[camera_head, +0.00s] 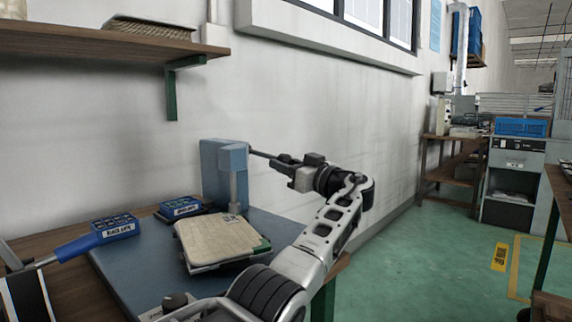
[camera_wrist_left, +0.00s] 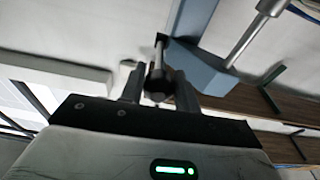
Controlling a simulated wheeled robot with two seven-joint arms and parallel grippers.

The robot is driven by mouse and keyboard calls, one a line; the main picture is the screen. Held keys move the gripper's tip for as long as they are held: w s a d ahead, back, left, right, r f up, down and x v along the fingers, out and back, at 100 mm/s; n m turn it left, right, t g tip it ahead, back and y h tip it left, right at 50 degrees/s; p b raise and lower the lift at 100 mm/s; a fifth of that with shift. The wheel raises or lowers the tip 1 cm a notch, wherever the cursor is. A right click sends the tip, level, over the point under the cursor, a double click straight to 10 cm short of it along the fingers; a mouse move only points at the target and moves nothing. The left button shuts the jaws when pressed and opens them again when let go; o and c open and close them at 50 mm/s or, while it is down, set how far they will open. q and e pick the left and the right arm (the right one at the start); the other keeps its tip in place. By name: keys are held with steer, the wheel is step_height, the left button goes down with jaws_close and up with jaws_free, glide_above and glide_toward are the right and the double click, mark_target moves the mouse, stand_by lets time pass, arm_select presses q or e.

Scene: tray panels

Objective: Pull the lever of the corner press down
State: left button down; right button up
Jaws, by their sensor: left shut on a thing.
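The corner press (camera_head: 210,172) is a blue-grey block with a metal ram, standing at the back of the blue mat against the wall. Its dark lever (camera_head: 262,154) sticks out to the right, sloping slightly down toward its tip. My left gripper (camera_head: 284,161) is shut on the lever's outer end. In the left wrist view, the lever's dark knob (camera_wrist_left: 155,78) sits between the two fingers (camera_wrist_left: 159,92), with the press (camera_wrist_left: 196,60) just beyond. The fingers hide part of the knob. My right gripper is not in view.
A tan panel (camera_head: 218,240) lies on a tray on the blue mat (camera_head: 135,268), in front of the press. Blue labelled boxes (camera_head: 181,207) and a blue-handled tool (camera_head: 75,247) lie to the left. A wooden shelf (camera_head: 100,40) hangs above. The wall is close behind.

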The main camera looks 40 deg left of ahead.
arm_select(q)
steer(key=shift+a+f, duration=0.3)
steer(key=shift+f, duration=0.55)
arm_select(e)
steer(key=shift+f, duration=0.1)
arm_select(q)
steer(key=c, duration=1.1)
jaws_free()
steer(key=shift+c, duration=0.2)
steer(key=shift+o, duration=0.5)
steer(key=shift+a+f, duration=0.15)
steer(key=shift+a, duration=0.05)
steer(key=shift+d+r, duration=0.25)
steer(key=shift+d, duration=0.1)
steer(key=s+d+f+p, duration=0.1)
steer(key=s+d+f, duration=0.1)
steer(key=d, duration=1.3)
steer(key=shift+d, duration=0.25)
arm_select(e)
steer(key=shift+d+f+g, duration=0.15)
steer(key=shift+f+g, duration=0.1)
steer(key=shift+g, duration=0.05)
arm_select(q)
steer(key=shift+w, duration=0.1)
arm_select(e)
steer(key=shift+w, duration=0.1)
